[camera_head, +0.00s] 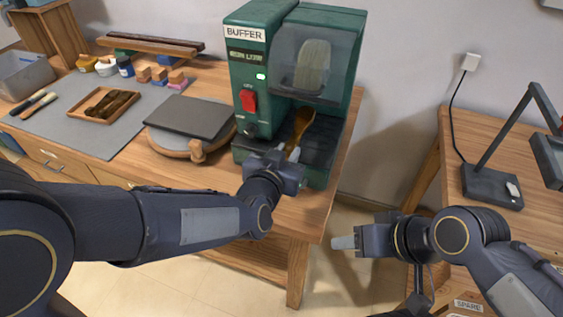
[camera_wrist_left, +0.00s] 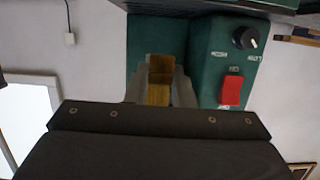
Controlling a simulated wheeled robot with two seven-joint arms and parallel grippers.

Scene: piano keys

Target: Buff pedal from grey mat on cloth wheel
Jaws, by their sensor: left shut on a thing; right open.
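The green buffer (camera_head: 262,75) stands on the wooden bench, with a red switch (camera_head: 249,101) and a lit green light. Its cloth wheel (camera_head: 312,66) shows behind a clear guard. My left gripper (camera_head: 291,156) is shut on the brass pedal (camera_head: 301,124), which it holds up over the machine's dark base, below the wheel. The pedal also shows between the fingers in the left wrist view (camera_wrist_left: 158,78). I cannot tell whether it touches the wheel. The grey mat (camera_head: 65,118) lies at the left of the bench. My right gripper (camera_head: 344,242) is open and empty, right of the bench.
A wooden tray with dark pieces (camera_head: 105,104) sits on the mat. A dark slab on a round wooden board (camera_head: 188,121) lies left of the buffer. Small blocks and jars line the back. A second table (camera_head: 490,225) with a lamp (camera_head: 492,186) stands at right.

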